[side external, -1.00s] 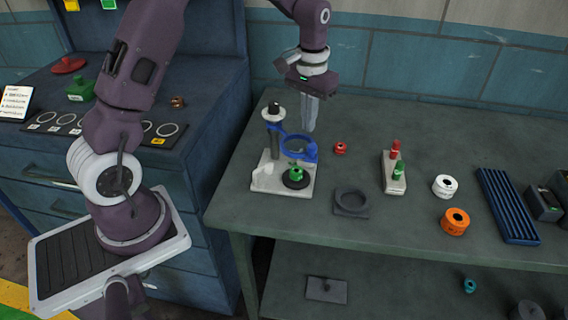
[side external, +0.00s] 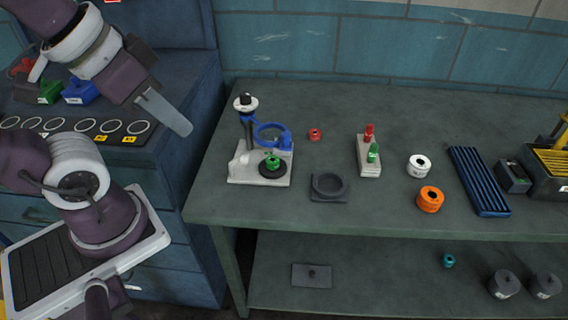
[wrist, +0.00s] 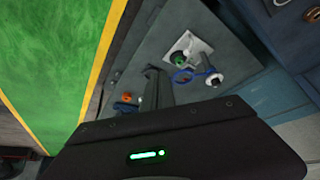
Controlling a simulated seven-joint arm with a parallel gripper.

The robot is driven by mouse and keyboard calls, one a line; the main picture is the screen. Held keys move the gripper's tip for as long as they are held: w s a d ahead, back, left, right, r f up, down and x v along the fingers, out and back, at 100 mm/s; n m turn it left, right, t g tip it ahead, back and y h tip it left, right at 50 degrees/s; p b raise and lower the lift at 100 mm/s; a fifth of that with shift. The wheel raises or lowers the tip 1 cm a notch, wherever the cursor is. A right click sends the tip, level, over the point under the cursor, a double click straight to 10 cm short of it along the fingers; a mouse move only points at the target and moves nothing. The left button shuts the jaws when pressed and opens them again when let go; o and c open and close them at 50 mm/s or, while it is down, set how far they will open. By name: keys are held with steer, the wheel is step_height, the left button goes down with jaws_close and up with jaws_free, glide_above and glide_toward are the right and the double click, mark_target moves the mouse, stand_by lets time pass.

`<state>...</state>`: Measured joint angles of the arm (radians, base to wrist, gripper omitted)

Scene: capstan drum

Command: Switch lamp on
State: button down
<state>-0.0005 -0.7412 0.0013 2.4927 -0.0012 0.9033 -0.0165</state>
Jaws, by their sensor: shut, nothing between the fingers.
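I cannot make out which thing is the lamp. A white block with a red and a green knob (side external: 369,158) stands in the middle of the bench. Left of it is a white-based stand (side external: 259,170) with a post, a blue ring (side external: 272,135) and a green-knobbed piece on a black disc (side external: 272,164). The stand also shows in the wrist view (wrist: 190,50). My gripper (side external: 180,124) is shut and empty, pointing down and right in the air left of the stand, apart from everything. Its fingers show in the wrist view (wrist: 155,88).
Left is a blue cabinet (side external: 185,250) carrying a green block (side external: 48,92) and a blue block (side external: 81,91).

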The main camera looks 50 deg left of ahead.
steer(key=w+a+r+n+g, duration=0.1)
steer(key=w+a+n+g, duration=0.1)
steer(key=w+n, duration=0.6)
steer(key=w+a+r+n+g, duration=0.1)
steer(key=w+a+n+g, duration=0.1)
steer(key=w+n, duration=0.55)
steer(key=w+a+f+n+g, duration=0.1)
steer(key=w+a+f+n, duration=0.2)
steer(key=w+f+n, duration=0.2)
steer(key=w+a+f+n+g+h, duration=0.1)
steer(key=w+a+f+n, duration=0.3)
steer(key=w, duration=0.4)
steer(key=shift+w+f+n+g, duration=0.3)
steer(key=shift+f+n, duration=0.6)
steer(key=shift+n, duration=0.25)
steer(key=shift+f, duration=0.1)
steer(key=f, duration=0.4)
steer(key=d+f, duration=0.1)
steer(key=f, duration=0.4)
steer(key=s+f, duration=0.1)
steer(key=f, duration=0.3)
steer(key=shift+s+d+f, duration=0.1)
steer(key=shift+d+f, duration=0.05)
steer(key=shift+f, duration=0.2)
